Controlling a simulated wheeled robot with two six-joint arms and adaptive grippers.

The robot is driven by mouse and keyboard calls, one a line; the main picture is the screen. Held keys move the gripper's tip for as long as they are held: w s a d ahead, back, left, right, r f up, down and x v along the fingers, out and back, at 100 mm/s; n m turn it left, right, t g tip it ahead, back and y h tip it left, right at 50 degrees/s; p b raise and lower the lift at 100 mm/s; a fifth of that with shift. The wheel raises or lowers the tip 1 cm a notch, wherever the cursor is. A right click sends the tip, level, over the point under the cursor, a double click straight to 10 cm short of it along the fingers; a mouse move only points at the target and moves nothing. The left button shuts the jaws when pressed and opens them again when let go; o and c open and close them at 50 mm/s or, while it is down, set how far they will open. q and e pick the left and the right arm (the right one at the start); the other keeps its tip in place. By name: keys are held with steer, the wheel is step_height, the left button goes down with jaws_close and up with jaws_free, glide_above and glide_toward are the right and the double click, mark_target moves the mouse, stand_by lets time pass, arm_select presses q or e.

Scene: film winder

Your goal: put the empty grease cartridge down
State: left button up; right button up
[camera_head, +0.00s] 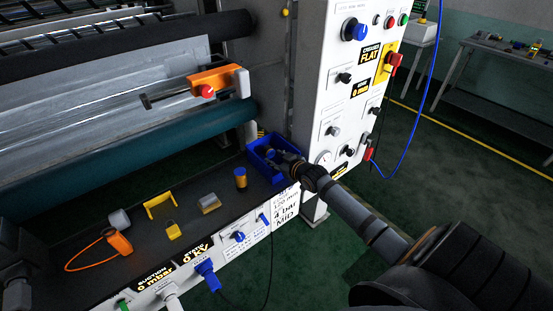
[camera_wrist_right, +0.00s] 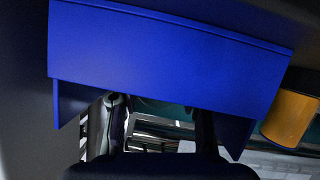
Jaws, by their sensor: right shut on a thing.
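My right gripper (camera_head: 288,162) reaches in from the right to the blue bin (camera_head: 256,146) at the right end of the dark ledge. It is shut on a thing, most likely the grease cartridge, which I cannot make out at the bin. In the right wrist view a wall of the blue bin (camera_wrist_right: 165,60) fills the upper middle and hides part of the fingers (camera_wrist_right: 155,125). A blue and yellow cylinder (camera_head: 240,178) stands upright on the ledge left of the bin, apart from my gripper. My left gripper is not in view.
On the ledge (camera_head: 190,233) are a yellow bracket (camera_head: 160,203), a yellow padlock (camera_head: 173,231), a grey block (camera_head: 208,203) and an orange piece with a loop (camera_head: 118,242). The white control panel (camera_head: 333,105) rises close behind my gripper. A blue hose (camera_head: 429,85) hangs to its right.

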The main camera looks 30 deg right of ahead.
steer(key=shift+f+b, duration=0.45)
steer(key=shift+f, duration=0.2)
steer(key=o, duration=1.3)
steer(key=shift+s, duration=0.1)
steer(key=shift+r, duration=0.15)
steer(key=shift+r+p, duration=0.6)
steer(key=shift+p, duration=0.05)
steer(key=p+v, duration=0.7)
steer(key=v, duration=0.4)
steer(key=shift+s+r, duration=0.15)
steer(key=shift+s, duration=0.25)
